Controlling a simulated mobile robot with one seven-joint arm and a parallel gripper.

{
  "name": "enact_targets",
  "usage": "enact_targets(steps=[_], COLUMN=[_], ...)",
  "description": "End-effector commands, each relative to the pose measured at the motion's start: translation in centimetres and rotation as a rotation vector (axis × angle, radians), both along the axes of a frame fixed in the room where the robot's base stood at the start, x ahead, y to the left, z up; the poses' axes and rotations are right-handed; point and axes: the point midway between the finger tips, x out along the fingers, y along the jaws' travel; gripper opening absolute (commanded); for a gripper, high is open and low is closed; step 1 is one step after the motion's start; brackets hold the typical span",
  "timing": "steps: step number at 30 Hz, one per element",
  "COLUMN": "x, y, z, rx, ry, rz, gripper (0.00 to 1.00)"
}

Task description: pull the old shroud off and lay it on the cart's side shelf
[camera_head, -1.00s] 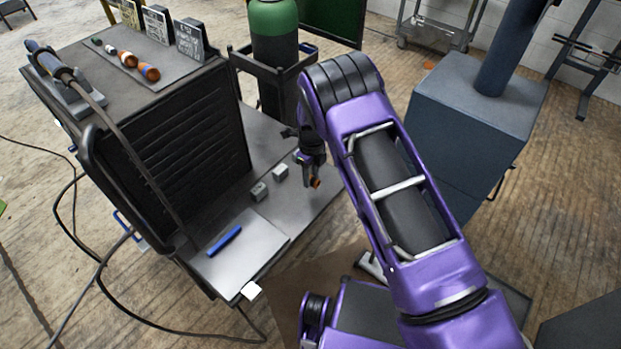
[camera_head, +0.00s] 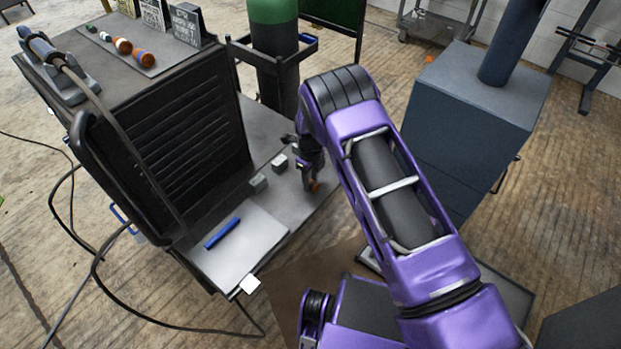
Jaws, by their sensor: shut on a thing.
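My gripper (camera_head: 311,180) hangs at the end of my purple arm, over the right part of the cart's grey side shelf (camera_head: 287,208). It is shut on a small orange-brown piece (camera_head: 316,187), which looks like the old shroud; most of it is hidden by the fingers. The piece is near the shelf surface, but I cannot tell whether it touches. The torch (camera_head: 42,48) lies in a holder on top of the cart (camera_head: 140,80), at the left. Its tip is too small to make out.
A pale plate with a blue marker (camera_head: 222,233) lies nearer. Several small coloured parts (camera_head: 122,46) line the cart top. A green-topped cylinder (camera_head: 274,50) stands behind the shelf.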

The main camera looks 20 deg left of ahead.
Motion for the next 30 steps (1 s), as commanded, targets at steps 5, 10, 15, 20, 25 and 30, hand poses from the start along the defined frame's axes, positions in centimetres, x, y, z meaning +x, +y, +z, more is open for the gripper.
enact_targets(steps=[5, 10, 15, 20, 25, 30], x=[0.0, 0.0, 0.0, 0.0, 0.1, 0.1], y=[0.0, 0.0, 0.0, 0.0, 0.0, 0.1], z=[0.0, 0.0, 0.0, 0.1, 1.6, 5.2], rx=[0.0, 0.0, 0.0, 0.0, 0.001, 0.003], ry=[0.0, 0.0, 0.0, 0.0, -0.003, -0.003], rz=[0.0, 0.0, -0.001, -0.001, -0.001, -0.001], gripper=[0.0, 0.65, 0.73, 0.73, 0.73, 0.73])
